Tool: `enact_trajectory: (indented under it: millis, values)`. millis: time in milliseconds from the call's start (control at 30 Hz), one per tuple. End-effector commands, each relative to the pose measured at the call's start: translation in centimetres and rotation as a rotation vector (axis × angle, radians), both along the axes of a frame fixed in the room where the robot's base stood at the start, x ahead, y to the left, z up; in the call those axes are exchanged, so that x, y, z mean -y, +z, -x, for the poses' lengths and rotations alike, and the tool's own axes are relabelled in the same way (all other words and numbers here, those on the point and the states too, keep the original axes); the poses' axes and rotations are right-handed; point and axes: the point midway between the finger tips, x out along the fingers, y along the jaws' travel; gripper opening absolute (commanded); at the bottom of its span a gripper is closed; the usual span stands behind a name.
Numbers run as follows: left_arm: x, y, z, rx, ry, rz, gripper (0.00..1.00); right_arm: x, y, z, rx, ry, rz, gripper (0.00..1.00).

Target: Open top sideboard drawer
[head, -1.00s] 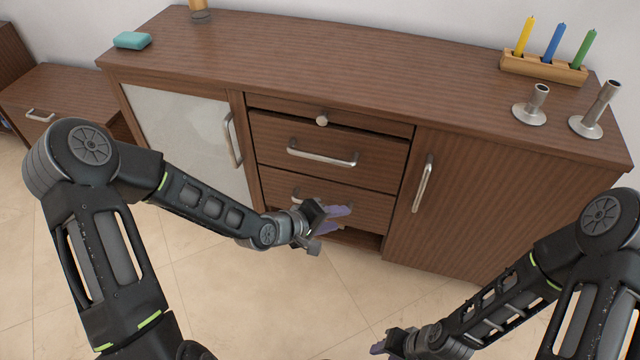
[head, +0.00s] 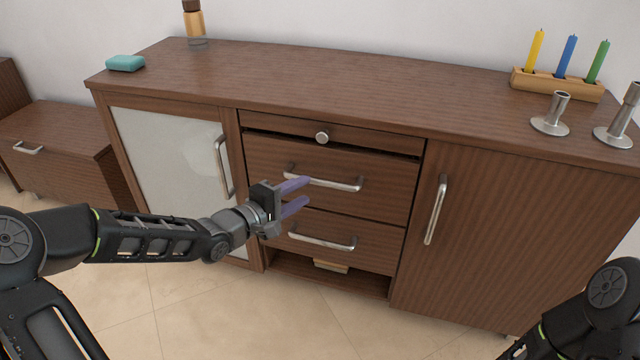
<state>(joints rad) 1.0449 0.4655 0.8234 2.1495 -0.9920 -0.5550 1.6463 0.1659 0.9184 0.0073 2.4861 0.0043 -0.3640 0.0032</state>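The brown sideboard (head: 320,75) fills the middle of the head view. Its top drawer (head: 375,143) is a narrow front with a round metal knob (head: 322,137). Below it is a taller drawer (head: 395,187) with a bar handle (head: 335,184), then another drawer (head: 375,245) with a bar handle (head: 322,241). My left gripper (head: 300,194) is open and empty, its purple fingers apart in front of the middle drawer, below the knob. The fingertips overlap the left end of that drawer's handle in the picture; contact cannot be told. My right gripper is out of view.
A glass-front door (head: 175,150) is at left and a wooden door (head: 500,220) at right. On top are a teal block (head: 125,63), a bottle (head: 194,22), a candle holder (head: 555,85) and metal candlesticks (head: 551,122). A low cabinet (head: 60,130) stands at far left.

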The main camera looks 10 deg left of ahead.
Motion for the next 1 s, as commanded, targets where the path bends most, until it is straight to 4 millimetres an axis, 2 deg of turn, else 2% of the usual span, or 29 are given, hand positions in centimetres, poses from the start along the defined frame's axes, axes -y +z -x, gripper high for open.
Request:
enact_trajectory:
  millis: [300, 500, 867, 1000]
  values:
    - [2.1, -1.2, -3.7, 0.003, -0.004, 0.002, 0.38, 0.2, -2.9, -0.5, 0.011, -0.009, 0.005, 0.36]
    - [3.1, -1.5, -6.0, 0.001, -0.003, 0.000, 0.38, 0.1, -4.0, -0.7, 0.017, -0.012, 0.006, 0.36]
    - [3.3, -1.4, -6.5, 0.000, -0.001, 0.000, 0.38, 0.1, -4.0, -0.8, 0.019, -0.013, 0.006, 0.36]
    - [3.3, -1.4, -6.5, 0.000, -0.001, 0.000, 0.26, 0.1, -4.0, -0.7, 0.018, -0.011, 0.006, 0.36]
